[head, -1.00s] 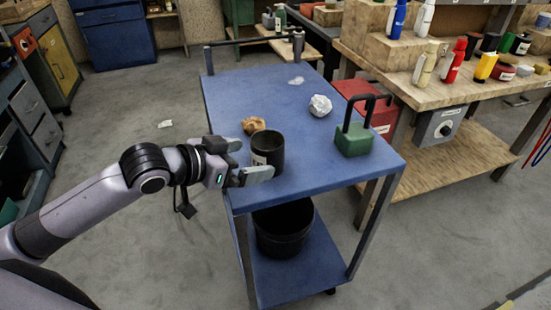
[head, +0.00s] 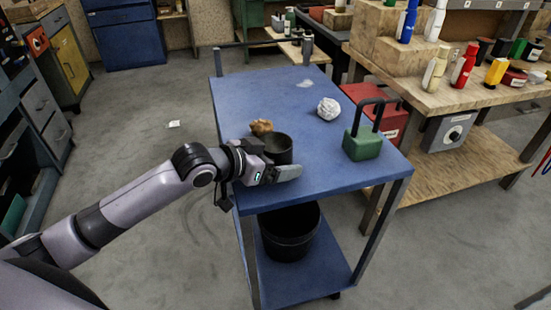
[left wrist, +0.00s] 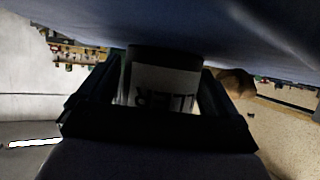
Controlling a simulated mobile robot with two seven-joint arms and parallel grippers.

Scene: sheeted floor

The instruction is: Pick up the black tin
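The black tin (head: 279,150) stands upright near the front left corner of the blue cart's top (head: 330,165). It has a pale label with dark lettering, which shows upside down in the left wrist view (left wrist: 165,85). My left gripper (head: 277,160) is around the tin, low and level. One finger lies along the tin's near side; the other is hidden in the head view. In the left wrist view the tin sits between both fingers, with what look like narrow gaps at its sides. My right gripper is not in view.
A brown crumpled lump (head: 261,127) sits just behind the tin. A white crumpled ball (head: 328,109) and a green block with a black handle (head: 363,144) stand farther right. A black bucket (head: 289,232) is on the lower shelf. The cart's middle is clear.

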